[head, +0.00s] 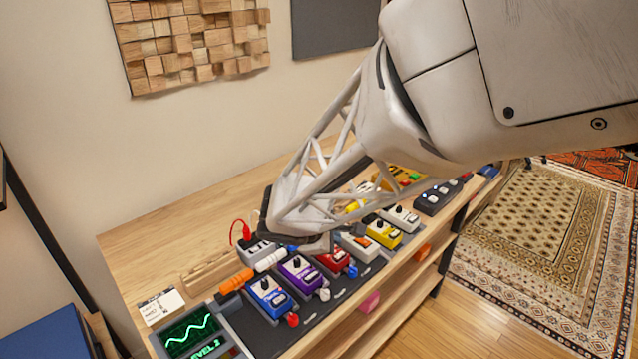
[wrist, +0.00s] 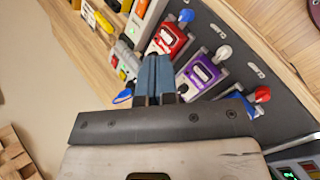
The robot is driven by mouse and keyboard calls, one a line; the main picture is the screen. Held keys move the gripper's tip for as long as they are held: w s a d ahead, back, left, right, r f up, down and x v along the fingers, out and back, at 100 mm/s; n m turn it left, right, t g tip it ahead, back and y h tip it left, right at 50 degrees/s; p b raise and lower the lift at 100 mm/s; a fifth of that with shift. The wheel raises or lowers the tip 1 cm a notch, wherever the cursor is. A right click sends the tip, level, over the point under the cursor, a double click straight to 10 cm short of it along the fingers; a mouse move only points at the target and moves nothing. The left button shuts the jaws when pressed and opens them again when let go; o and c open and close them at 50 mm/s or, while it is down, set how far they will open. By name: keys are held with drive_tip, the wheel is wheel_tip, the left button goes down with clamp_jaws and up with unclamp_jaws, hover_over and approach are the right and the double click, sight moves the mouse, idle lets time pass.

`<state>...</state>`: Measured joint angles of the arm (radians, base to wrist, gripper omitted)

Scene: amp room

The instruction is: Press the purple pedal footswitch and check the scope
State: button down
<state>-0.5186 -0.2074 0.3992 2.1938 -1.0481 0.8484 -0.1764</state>
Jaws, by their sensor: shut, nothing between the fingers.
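The purple pedal (head: 302,273) stands in a row of pedals on the wooden shelf, between a blue pedal (head: 268,297) and a red pedal (head: 335,259). It also shows in the wrist view (wrist: 203,72), just right of my fingers. My gripper (wrist: 155,62) is shut and empty, its tips near the back of the red and purple pedals. I cannot tell whether it touches anything. In the head view my arm covers the fingers. The scope (head: 190,332) at the front left shows a green wave and text that looks like "LEVEL 2".
Yellow (head: 383,233) and white (head: 400,219) pedals continue to the right. An orange plug (head: 236,281) and a white plug (head: 270,261) lie behind the row. Coloured knobs stick out at the front. A white card (head: 161,306) lies beside the scope. The shelf's back left is bare.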

sight(312, 277)
drive_tip(key=a, duration=0.1)
drive_tip(key=w+a+f+n, duration=0.1)
drive_tip(key=a, duration=0.1)
drive_tip(key=a+f+n+t, duration=0.1)
drive_tip(key=shift+w+a+f, duration=0.2)
drive_tip(key=shift+w, duration=0.15)
drive_tip(key=shift+f, duration=0.1)
drive_tip(key=shift+f, duration=4.3)
drive_tip(key=shift+f, duration=0.9)
drive_tip(key=shift+r, duration=0.9)
drive_tip(key=shift+r, duration=0.15)
idle(0.3)
drive_tip(key=shift+r, duration=2.35)
